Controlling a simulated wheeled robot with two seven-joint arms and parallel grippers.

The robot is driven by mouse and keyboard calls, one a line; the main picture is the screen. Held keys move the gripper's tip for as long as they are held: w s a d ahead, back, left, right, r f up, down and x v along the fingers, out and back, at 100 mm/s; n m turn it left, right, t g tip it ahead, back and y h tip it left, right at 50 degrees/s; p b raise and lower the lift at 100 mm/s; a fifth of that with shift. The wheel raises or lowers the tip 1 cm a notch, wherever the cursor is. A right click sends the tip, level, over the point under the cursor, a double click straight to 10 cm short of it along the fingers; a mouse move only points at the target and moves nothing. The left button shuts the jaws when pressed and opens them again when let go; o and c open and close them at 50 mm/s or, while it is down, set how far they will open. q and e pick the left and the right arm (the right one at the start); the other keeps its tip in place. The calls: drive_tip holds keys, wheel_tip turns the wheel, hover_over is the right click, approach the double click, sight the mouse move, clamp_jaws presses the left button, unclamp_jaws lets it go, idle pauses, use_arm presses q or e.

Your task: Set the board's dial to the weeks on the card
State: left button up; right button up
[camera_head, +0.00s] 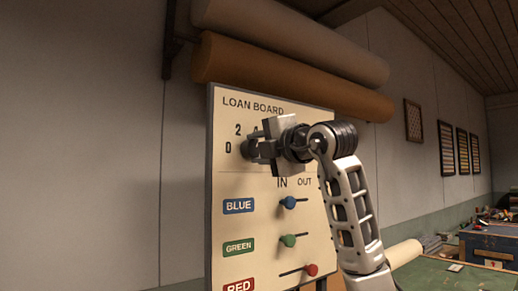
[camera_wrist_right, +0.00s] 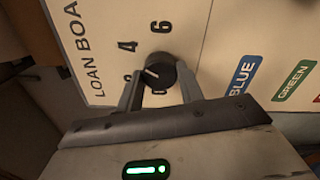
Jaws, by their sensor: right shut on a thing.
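The loan board (camera_head: 217,190) stands upright against the wall, with a dial at its upper part. My right gripper (camera_head: 256,150) is shut on the dial's dark round knob, which shows between the fingers in the right wrist view (camera_wrist_right: 162,70). The knob's white pointer mark points roughly left in that view; which number it meets is unclear. The numbers 4 and 6 show clearly there, with another partly hidden by a finger. In the head view, 0 and 2 are readable left of the gripper. I see no card. My left gripper is out of view.
Below the dial are blue (camera_head: 289,202), green (camera_head: 288,240) and red (camera_head: 311,270) slider knobs; blue and green sit toward IN, red toward OUT. Rolls (camera_head: 290,80) hang above the board. A cluttered green table (camera_head: 435,276) with a blue box (camera_head: 490,245) stands at right.

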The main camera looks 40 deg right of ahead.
drive_tip(key=o, duration=1)
drive_tip(key=shift+s, duration=0.1)
drive_tip(key=shift+s, duration=0.3)
use_arm(q)
drive_tip(key=b, duration=0.2)
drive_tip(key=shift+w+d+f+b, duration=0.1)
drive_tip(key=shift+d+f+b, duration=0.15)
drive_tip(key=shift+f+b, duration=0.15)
use_arm(e)
drive_tip(key=s+a, duration=0.2)
drive_tip(key=s, duration=1.3)
drive_tip(key=shift+f, duration=0.2)
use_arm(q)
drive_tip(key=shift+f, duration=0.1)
